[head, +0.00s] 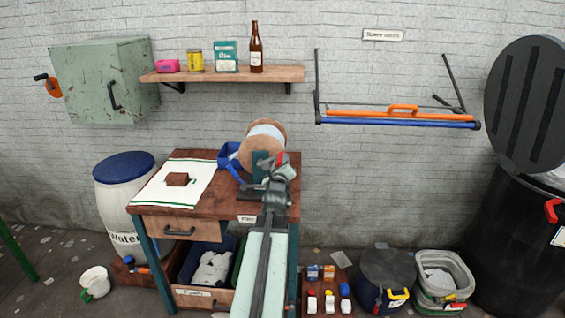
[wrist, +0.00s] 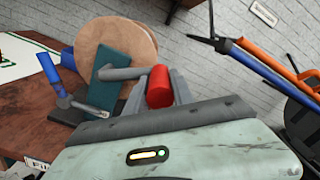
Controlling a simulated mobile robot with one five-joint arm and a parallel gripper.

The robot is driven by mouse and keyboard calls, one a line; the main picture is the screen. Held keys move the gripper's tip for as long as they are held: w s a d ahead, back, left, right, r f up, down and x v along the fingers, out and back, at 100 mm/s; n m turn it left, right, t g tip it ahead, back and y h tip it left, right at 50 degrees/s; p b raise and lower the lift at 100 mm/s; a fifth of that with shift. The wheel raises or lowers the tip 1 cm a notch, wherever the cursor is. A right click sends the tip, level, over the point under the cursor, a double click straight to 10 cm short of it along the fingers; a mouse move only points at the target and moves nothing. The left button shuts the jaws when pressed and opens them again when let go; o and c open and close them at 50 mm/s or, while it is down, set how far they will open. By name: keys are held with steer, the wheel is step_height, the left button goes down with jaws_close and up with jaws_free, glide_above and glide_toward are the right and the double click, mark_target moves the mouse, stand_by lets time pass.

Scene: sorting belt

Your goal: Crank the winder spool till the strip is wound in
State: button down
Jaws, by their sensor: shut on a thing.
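The winder spool (head: 251,150) has round wooden flanges and a pale winding between them. It stands on a teal bracket at the back right of the wooden workbench (head: 215,208). In the wrist view the spool (wrist: 112,58) and its bracket (wrist: 95,90) are at upper left. My gripper (head: 278,171) is at the spool's near right side, shut on the red crank knob (wrist: 160,86). The knob sits between the grey fingers in the wrist view. The strip's loose end cannot be made out; my arm and gripper hide part of the bench.
A blue-handled piece (head: 229,158) is left of the spool. A brown block (head: 177,179) lies on a green-edged white cloth (head: 152,196). A shelf (head: 222,75) with several goods and an orange-and-blue wall rack (head: 400,116) hang above. Bins stand on the floor at right.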

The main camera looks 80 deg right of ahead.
steer(key=c, duration=1.1)
jaws_free()
steer(key=shift+w, duration=0.1)
